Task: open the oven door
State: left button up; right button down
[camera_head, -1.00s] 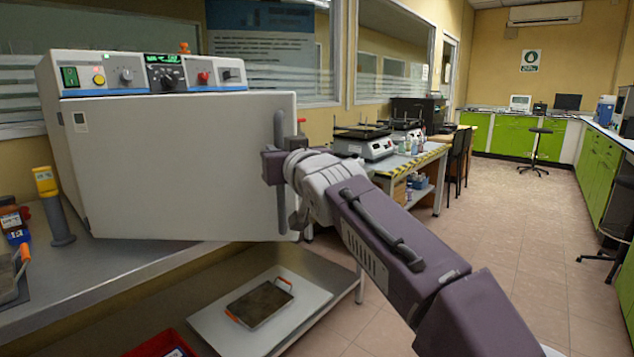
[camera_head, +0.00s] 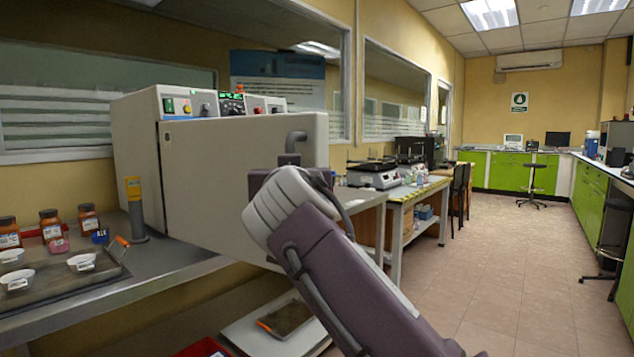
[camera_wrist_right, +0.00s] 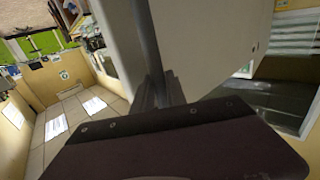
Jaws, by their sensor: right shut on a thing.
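The oven (camera_head: 135,130) is a pale box with a control panel on top, standing on the bench at the left. Its pale door (camera_head: 235,170) is partly open, swung out toward me from its left side. The grey vertical bar handle (camera_head: 296,142) is near the door's right edge; its lower part is hidden by my arm. My right gripper (camera_wrist_right: 160,92) is shut on the handle, which also shows in the right wrist view (camera_wrist_right: 146,40). In the head view my arm mostly hides the gripper. My left gripper is not in view.
A metal bench (camera_head: 90,295) holds brown bottles (camera_head: 50,225), white dishes (camera_head: 82,262) and a yellow-topped stand (camera_head: 135,205) close to the oven. A lower shelf holds a tray (camera_head: 285,318). Open floor (camera_head: 480,270) lies to the right.

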jog(key=shift+m+h, duration=0.6)
jog(key=s+a, duration=0.3)
jog(key=shift+s+a, duration=0.15)
jog(key=shift+s, duration=0.05)
jog(key=c, duration=1.6)
grip_release()
jog(key=shift+o, duration=1.3)
jog(key=shift+w+a, duration=0.1)
